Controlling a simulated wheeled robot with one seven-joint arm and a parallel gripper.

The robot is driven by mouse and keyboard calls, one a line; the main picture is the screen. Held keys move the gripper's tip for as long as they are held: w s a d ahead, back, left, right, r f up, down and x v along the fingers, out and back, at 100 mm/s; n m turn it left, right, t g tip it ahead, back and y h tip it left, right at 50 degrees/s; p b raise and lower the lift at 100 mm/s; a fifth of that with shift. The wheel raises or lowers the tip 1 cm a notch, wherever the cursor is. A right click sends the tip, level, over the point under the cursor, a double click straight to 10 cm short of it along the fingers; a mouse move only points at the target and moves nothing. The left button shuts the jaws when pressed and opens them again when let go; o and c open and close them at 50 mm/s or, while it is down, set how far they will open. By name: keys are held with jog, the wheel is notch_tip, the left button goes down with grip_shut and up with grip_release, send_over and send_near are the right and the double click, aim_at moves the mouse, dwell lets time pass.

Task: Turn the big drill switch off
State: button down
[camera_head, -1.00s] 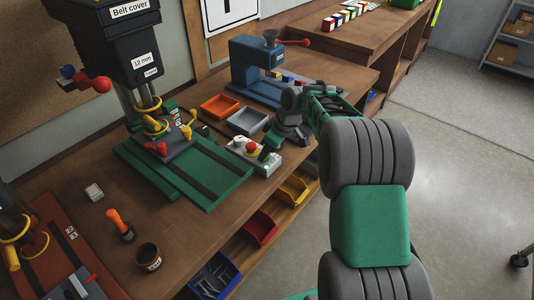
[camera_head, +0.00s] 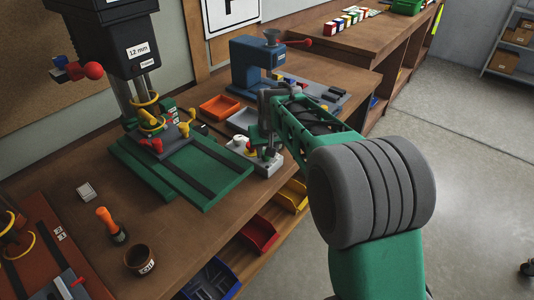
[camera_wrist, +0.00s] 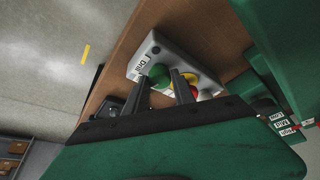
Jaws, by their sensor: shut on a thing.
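The big drill (camera_head: 112,45) is a tall dark machine with a green base (camera_head: 185,172) at the left of the bench. A light grey switch box (camera_head: 285,163) sits on the bench to the right of that base. It has a white knob (camera_head: 239,142) and a red and yellow button (camera_head: 248,153). In the wrist view the box (camera_wrist: 196,57) shows a green knob (camera_wrist: 158,72) between my fingertips. My gripper (camera_head: 266,152) is over the right part of the box, shut on the green knob. In the head view my gripper hides this knob.
A smaller blue drill (camera_head: 248,62) stands behind. An orange tray (camera_head: 218,107) and a grey tray (camera_head: 240,120) lie near the box. Red (camera_head: 262,236) and yellow bins sit below the bench edge.

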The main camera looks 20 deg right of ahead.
jog(key=shift+m, duration=0.6)
jog(key=c, duration=1.1)
grip_release()
jog(key=b+v, duration=0.1)
jog(key=v, duration=0.6)
jog(key=shift+s+a+r, duration=0.1)
jog(key=shift+a+r, duration=0.1)
jog(key=shift+r, duration=0.2)
